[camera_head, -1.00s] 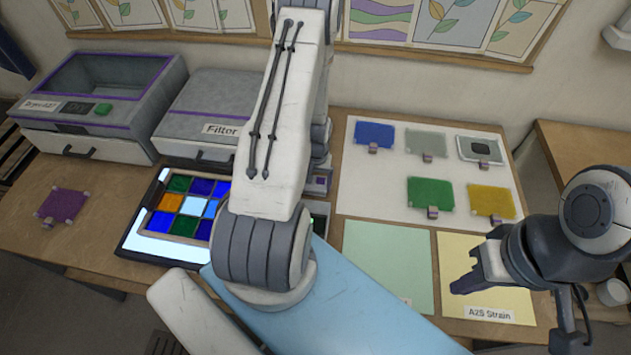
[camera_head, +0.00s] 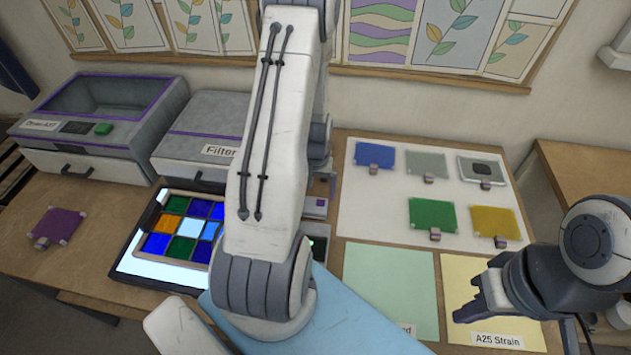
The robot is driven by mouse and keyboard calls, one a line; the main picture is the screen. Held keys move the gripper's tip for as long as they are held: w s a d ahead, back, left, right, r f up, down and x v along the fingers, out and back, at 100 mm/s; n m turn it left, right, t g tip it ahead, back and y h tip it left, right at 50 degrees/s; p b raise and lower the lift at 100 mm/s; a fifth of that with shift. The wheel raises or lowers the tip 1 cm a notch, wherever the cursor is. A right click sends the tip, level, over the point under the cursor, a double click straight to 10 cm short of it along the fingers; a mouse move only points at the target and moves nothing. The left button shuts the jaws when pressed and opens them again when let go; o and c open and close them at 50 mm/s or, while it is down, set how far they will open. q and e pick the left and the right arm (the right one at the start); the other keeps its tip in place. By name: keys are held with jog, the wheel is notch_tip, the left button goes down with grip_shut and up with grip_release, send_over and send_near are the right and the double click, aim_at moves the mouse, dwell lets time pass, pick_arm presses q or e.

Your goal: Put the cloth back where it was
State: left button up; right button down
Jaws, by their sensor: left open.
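I cannot pick out a cloth for certain in the head view. The white link of my left arm fills the middle of the picture, and its gripper is not visible. My right gripper (camera_head: 474,302) hovers over the pale yellow sheet (camera_head: 462,268) marked A25 Strain at the right. It is seen from the side, so its opening is unclear, and nothing is visible in it. A pale green sheet (camera_head: 390,285) lies left of the yellow one. Part of the table is hidden behind my left arm.
A framed grid of coloured squares (camera_head: 181,228) lies on a bright panel (camera_head: 150,268). Coloured squares with small clips, including a blue one (camera_head: 375,155), lie on a white mat (camera_head: 375,210). A purple square (camera_head: 60,226) lies far left. Two grey machines (camera_head: 90,165) (camera_head: 185,160) stand behind.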

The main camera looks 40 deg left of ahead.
aim_at(315, 206)
pick_arm(q)
jog(key=shift+r+b, duration=0.35)
jog(key=shift+r, duration=2.3)
jog(key=d+r+m, duration=0.3)
jog(key=d+r, duration=0.2)
jog(key=d, duration=0.5)
jog(key=d+r+m, duration=0.3)
jog(key=d+r, duration=0.3)
jog(key=d, duration=0.3)
jog(key=s+d+r+m, duration=0.2)
jog(key=s+d+m, duration=0.1)
jog(key=s+d, duration=0.3)
jog(key=s+d+r+m+h, duration=0.1)
jog(key=s+d+r+m, duration=0.2)
jog(key=s+d, duration=0.3)
jog(key=s+m, duration=0.1)
jog(key=s, duration=0.3)
jog(key=shift+r+m+b, duration=0.3)
jog(key=shift+r+b, duration=0.05)
